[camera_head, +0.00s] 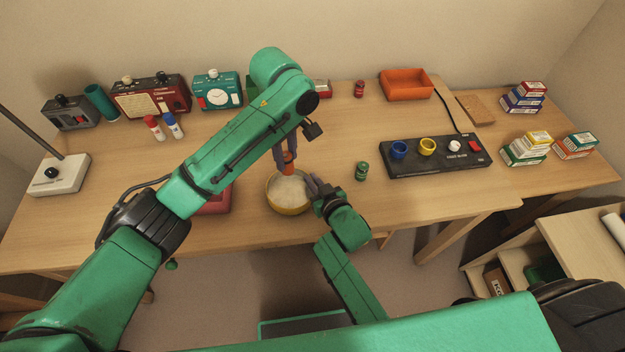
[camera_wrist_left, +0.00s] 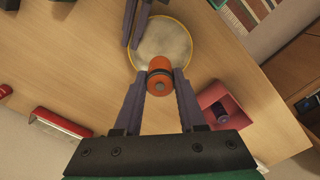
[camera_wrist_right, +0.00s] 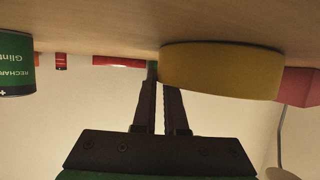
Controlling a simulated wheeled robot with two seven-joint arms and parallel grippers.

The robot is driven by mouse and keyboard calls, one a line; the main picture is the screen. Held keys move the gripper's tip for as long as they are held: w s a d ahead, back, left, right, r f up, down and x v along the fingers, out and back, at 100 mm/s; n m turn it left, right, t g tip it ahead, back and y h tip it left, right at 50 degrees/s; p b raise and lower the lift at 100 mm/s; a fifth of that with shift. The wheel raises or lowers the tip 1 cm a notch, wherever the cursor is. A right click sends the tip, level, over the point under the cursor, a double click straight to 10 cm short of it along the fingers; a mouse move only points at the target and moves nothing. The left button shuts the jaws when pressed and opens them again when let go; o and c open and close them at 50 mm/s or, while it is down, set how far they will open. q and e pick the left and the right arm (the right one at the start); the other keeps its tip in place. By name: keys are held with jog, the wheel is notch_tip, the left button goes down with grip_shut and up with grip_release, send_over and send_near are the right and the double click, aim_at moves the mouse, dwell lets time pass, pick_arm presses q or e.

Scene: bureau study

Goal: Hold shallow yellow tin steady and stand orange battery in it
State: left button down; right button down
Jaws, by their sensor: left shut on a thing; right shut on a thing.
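The shallow yellow tin (camera_head: 290,208), pale inside, sits near the front edge of the desk; it also shows in the left wrist view (camera_wrist_left: 189,47) and the right wrist view (camera_wrist_right: 220,70). My left gripper (camera_wrist_left: 160,80) is shut on the orange battery (camera_wrist_left: 159,87), pointing down over the tin; the battery also shows in the head view (camera_head: 288,168). Whether the battery's lower end touches the tin's bottom is hidden. My right gripper (camera_wrist_right: 160,82) is shut on the tin's rim from the right side in the head view (camera_head: 312,186).
A pinkish-red box (camera_wrist_left: 226,101) stands left of the tin, partly behind my left arm. A green battery (camera_head: 361,171) stands to the right, before a black panel (camera_head: 435,158) with coloured cups. An orange tray (camera_head: 406,85) and radios (camera_head: 150,97) line the back.

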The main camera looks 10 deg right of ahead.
pick_arm(q)
send_over(291, 193)
jog(key=shift+s+f, duration=0.1)
jog(key=shift+f, duration=5.3)
pick_arm(e)
jog(key=shift+s+f, duration=0.25)
jog(key=shift+f, duration=0.1)
pick_arm(q)
jog(key=shift+c, duration=2)
grip_release()
jog(key=shift+f, duration=0.1)
notch_tip(291, 193, up, 12)
jog(key=shift+s+r, duration=0.1)
